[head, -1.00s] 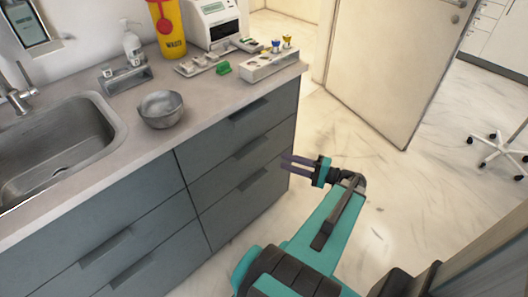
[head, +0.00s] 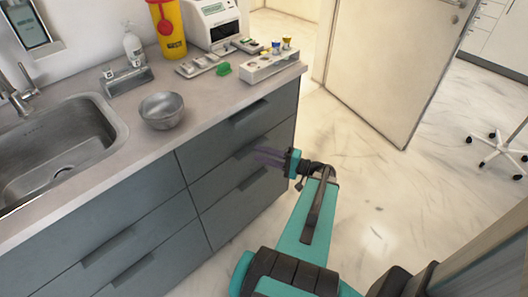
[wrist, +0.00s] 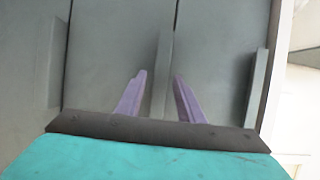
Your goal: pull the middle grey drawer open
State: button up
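The middle grey drawer (head: 212,181) is in the right-hand column of the cabinet and sits closed, flush with its neighbours. Its handle (head: 247,151) is a grey lip along its upper edge, partly hidden by my fingers. My gripper (head: 258,156) is in front of that handle, with its purple fingers pointing at the drawer front. In the wrist view the fingers are apart and empty (wrist: 159,75), with the middle handle (wrist: 160,62) lying between them. I cannot tell whether the fingertips touch the drawer front.
The top drawer's handle (head: 249,113) and the bottom drawer's handle (head: 253,180) lie above and below. The counter (head: 205,104) holds a metal bowl (head: 162,110) and a sample rack (head: 270,65).

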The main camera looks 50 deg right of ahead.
jog(key=shift+w+a, duration=0.1)
jog(key=shift+w, duration=0.2)
